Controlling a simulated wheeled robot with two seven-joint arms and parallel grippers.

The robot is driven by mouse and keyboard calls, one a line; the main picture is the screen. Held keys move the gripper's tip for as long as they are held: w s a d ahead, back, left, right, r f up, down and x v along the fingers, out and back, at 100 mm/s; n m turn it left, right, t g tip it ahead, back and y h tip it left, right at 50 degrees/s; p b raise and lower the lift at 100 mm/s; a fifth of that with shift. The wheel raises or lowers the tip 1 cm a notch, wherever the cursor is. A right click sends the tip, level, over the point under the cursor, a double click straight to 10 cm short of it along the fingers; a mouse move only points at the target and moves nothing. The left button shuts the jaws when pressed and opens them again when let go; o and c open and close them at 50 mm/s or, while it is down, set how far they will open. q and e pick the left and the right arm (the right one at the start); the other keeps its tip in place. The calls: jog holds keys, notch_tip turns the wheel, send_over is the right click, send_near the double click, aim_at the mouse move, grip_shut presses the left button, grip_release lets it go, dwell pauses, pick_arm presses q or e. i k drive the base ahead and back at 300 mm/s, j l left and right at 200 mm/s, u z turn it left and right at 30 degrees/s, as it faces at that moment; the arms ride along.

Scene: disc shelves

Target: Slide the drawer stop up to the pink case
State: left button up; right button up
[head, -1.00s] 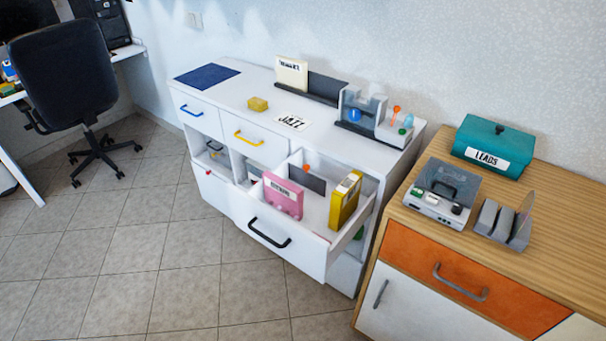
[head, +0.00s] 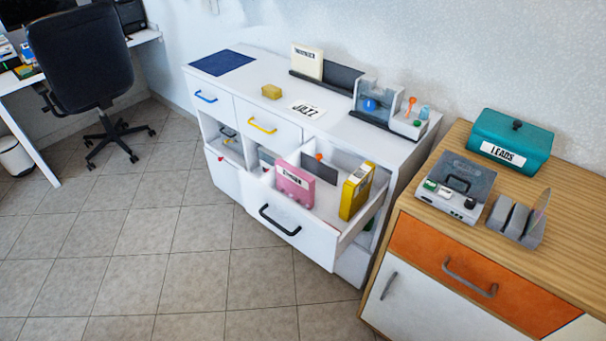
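The pink case (head: 294,187) stands upright with a white label in the open white drawer (head: 285,224), near its front left. The drawer stop seems to be the dark grey plate (head: 321,170) with an orange knob (head: 319,156), standing behind the pink case toward the back of the drawer. A gap shows between the plate and the pink case. The plate's lower part is partly hidden. A yellow case (head: 356,190) stands upright on the drawer's right side. Neither of my grippers is in view.
The white cabinet top holds a cream case (head: 308,62), a yellow block (head: 272,92), a JAZZ card (head: 306,110) and a blue mat (head: 223,62). A wooden-topped cabinet (head: 430,214) stands close on the right. The tiled floor in front is clear. An office chair (head: 82,65) stands at left.

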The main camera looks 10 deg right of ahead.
aim_at(316, 168)
jog(key=i+j, duration=0.15)
jog(key=i, duration=0.15)
jog(key=i+j, duration=0.15)
jog(key=i, duration=0.2)
jog(key=i+z, duration=0.15)
jog(key=z, duration=0.3)
jog(key=i+j+z, duration=0.1)
jog(key=z, duration=0.35)
jog(key=i+j+z, duration=0.1)
jog(key=j+z, duration=0.15)
jog(key=z, duration=0.15)
